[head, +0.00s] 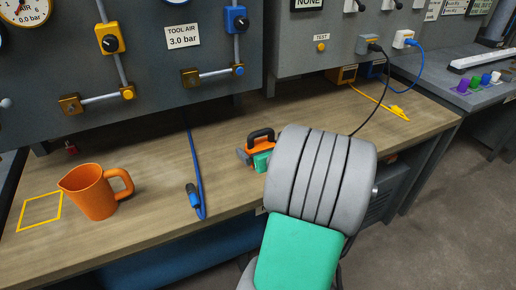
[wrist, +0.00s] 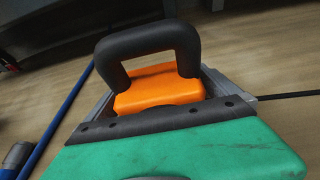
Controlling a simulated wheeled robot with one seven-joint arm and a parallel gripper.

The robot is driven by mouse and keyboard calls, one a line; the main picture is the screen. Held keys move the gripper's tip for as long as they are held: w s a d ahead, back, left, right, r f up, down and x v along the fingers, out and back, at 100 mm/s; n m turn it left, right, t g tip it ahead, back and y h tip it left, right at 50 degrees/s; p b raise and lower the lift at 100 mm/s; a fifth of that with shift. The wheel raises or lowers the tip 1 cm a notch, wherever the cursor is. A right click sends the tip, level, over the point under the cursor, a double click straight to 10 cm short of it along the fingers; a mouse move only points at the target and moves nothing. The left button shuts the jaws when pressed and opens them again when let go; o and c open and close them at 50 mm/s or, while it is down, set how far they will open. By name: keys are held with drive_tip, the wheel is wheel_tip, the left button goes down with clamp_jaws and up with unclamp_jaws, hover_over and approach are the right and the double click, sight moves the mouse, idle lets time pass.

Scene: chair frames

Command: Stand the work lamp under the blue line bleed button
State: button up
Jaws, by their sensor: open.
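The work lamp (head: 261,136), an orange body with a black arched handle, sits on the wooden bench near its middle. It also shows in the wrist view (wrist: 160,92), handle up. My gripper (wrist: 157,97) is open, with grey parts that look like its fingers at either side of the orange body. I cannot tell whether they touch it. In the head view my arm hides much of the gripper and the lamp's right side. The blue button (head: 239,70) is on the wall panel at the end of the pipe below the blue valve (head: 236,19), behind the lamp.
A blue hose (head: 197,165) lies on the bench left of the lamp. An orange jug (head: 92,192) stands further left beside a yellow square outline (head: 20,222). A yellow button (head: 128,93) ends another pipe. Cables hang at the right. Bench between hose and jug is clear.

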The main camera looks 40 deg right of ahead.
drive_tip(key=shift+r, duration=0.2)
drive_tip(key=shift+s+r, duration=0.1)
drive_tip(key=shift+s, duration=0.25)
drive_tip(key=p+v, duration=0.1)
drive_tip(key=v, duration=1)
drive_tip(key=shift+s+a, duration=0.1)
drive_tip(key=shift+a, duration=0.15)
